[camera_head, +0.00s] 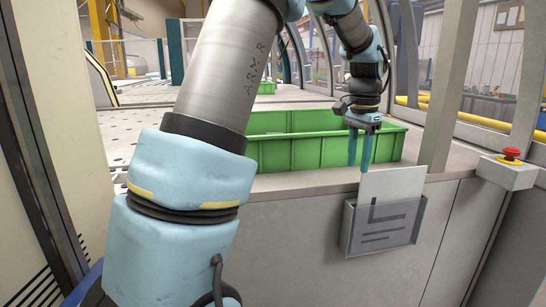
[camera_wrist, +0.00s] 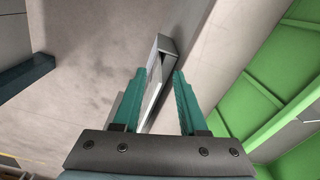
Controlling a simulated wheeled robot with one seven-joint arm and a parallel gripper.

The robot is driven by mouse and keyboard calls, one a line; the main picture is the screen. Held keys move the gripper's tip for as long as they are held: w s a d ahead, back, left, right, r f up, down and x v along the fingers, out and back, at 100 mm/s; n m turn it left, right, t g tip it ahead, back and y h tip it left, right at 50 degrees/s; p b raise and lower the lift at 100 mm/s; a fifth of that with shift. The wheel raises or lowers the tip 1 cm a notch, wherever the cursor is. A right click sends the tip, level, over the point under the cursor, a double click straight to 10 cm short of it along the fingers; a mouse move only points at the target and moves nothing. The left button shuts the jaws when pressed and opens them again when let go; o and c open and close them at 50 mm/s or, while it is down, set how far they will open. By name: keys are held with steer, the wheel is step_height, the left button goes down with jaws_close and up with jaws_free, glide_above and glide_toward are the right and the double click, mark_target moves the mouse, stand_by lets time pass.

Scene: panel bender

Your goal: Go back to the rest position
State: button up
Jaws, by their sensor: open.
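My gripper (camera_head: 360,165) hangs with its teal fingers pointing down, just in front of the green bin and behind the upper left of a white sheet. In the wrist view its two fingers (camera_wrist: 157,85) are spread apart, with nothing held between them. The white sheet (camera_head: 392,184) stands in a grey holder (camera_head: 385,232) on the front face of the counter. The holder also shows beyond the fingers in the wrist view (camera_wrist: 168,45). My arm crosses the left and top of the head view.
The green bin (camera_head: 330,155) stands on the counter (camera_head: 290,187) close behind my gripper; its wall shows at right in the wrist view (camera_wrist: 262,85). A red emergency button (camera_head: 511,153) is at right. A grey post (camera_head: 450,90) rises right of the bin. Perforated table surface lies behind my arm.

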steer(key=s+a+f+n, duration=0.3)
steer(key=s+a, duration=0.1)
steer(key=a, duration=0.5)
steer(key=s+a+f+n, duration=0.4)
steer(key=a, duration=0.5)
steer(key=s+a+f+n+t, duration=0.1)
steer(key=s+a+f+n, duration=0.2)
steer(key=a, duration=0.6)
steer(key=shift+s+a+f+n, duration=0.2)
steer(key=shift+s+a+n, duration=0.2)
steer(key=shift+s+n, duration=0.3)
